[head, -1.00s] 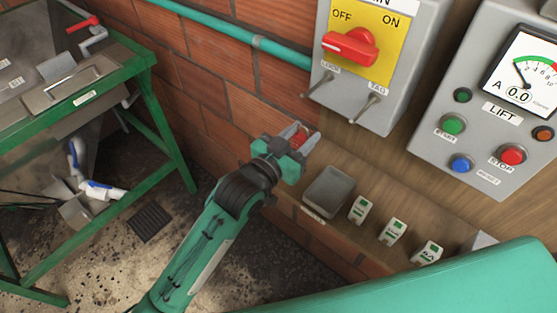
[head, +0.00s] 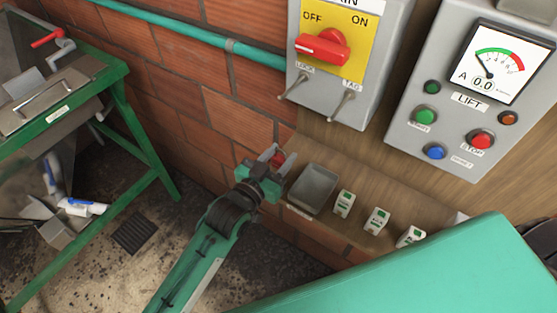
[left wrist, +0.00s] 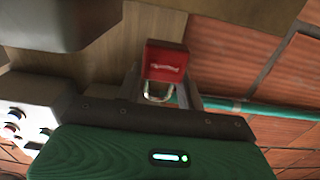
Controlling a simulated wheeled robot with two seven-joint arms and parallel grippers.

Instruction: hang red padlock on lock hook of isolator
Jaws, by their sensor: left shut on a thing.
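My left gripper (head: 277,162) is shut on the red padlock (left wrist: 165,62), in front of the brick wall and just left of a grey tray. In the left wrist view the padlock's red body points away from my gripper and its metal shackle lies toward the palm. In the head view only a bit of red shows between the fingers. The isolator (head: 340,110) is a grey box with a yellow plate and a red handle (head: 323,47). Its lock hook (head: 293,86), labelled LOCK, sticks out below, above and right of my gripper, empty and apart from the padlock. My right gripper is not visible.
A second hook labelled TAG (head: 343,104) sits right of the lock hook. The grey tray (head: 313,188) and several small tagged blocks (head: 376,220) stand on the wooden ledge. The lift panel (head: 460,110) is at right, a green-framed table (head: 75,98) at left.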

